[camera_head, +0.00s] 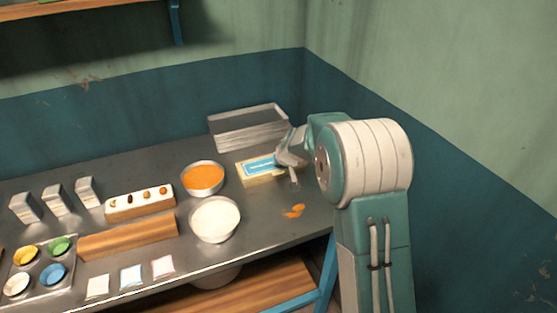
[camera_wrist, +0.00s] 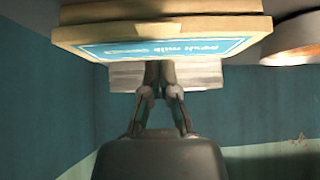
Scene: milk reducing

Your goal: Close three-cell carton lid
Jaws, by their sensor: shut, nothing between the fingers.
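The three-cell carton (camera_head: 258,179) is a cream box near the back right of the steel table. Its lid bears a blue label (camera_head: 258,166) and lies over the box; the cells are hidden. In the wrist view, the lid (camera_wrist: 90,50) spans the top of the picture, with the box body (camera_wrist: 160,8) beyond it. I cannot tell whether the lid is fully down. My gripper (camera_head: 280,160) is at the carton's right end in the head view. In the wrist view, my gripper's fingertips (camera_wrist: 158,68) are together, empty, close to the lid's edge; contact is unclear.
A metal tray (camera_head: 246,133) stands behind the carton. A bowl of orange food (camera_head: 203,178) and a bowl of white food (camera_head: 215,219) are to its left. Small cartons, a wooden block and paint-like cups fill the left side.

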